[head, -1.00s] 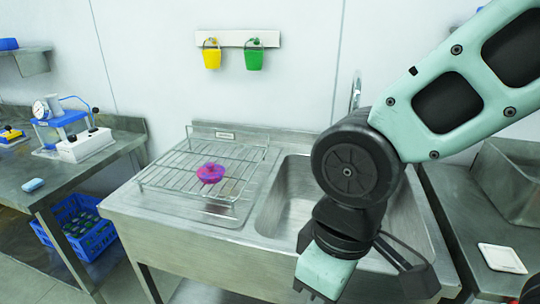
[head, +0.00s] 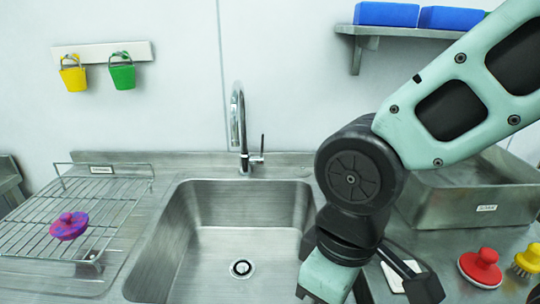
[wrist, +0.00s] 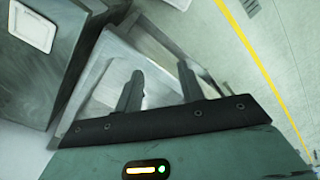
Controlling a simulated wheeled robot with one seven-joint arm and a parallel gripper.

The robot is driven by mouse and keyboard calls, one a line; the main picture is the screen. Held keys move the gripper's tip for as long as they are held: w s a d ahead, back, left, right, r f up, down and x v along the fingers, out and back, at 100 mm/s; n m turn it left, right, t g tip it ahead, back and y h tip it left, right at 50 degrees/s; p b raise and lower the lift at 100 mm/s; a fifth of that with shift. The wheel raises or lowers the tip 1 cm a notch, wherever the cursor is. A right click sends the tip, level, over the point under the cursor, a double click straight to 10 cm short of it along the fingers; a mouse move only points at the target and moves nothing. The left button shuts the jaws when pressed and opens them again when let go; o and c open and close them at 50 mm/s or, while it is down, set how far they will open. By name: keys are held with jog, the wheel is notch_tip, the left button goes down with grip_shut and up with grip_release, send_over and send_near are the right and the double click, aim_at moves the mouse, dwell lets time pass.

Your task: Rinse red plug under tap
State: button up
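The red plug (head: 482,266), a round disc with a knob on top, sits on the steel counter right of the sink (head: 200,270). The tap (head: 238,115) is a curved chrome spout with a side lever at the back of the sink. No water stream shows. My gripper shows in the wrist view (wrist: 160,77) with two dark fingers apart and nothing between them. In the head view my arm hangs over the sink's right side, left of the red plug, and hides part of the basin. The fingertips are not clear there.
A purple-pink plug (head: 69,226) lies on the wire rack (head: 110,205) at left. A yellow brush-like item (head: 527,259) stands right of the red plug. A steel tray (head: 465,195) is behind them. Yellow (head: 73,77) and green (head: 122,75) buckets hang on the wall.

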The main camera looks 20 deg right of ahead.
jog(key=shift+c, duration=0.3)
jog(key=shift+w, duration=0.2)
jog(key=shift+c, duration=0.9)
jog(key=w+f+t+y+b, duration=0.15)
jog(key=w+t, duration=0.25)
jog(key=w, duration=1.3)
jog(key=w+f+t+y+b, duration=0.1)
jog(key=w+f+t+y, duration=0.2)
jog(key=w, duration=1.4)
jog(key=w+d+t+y+b, duration=0.2)
jog(key=w+d+t+y, duration=0.5)
jog(key=w+d, duration=0.85)
jog(key=p, duration=0.3)
send_over(263, 156)
jog(key=shift+w+f, duration=0.15)
jog(key=shift+f, duration=0.2)
grip_shut()
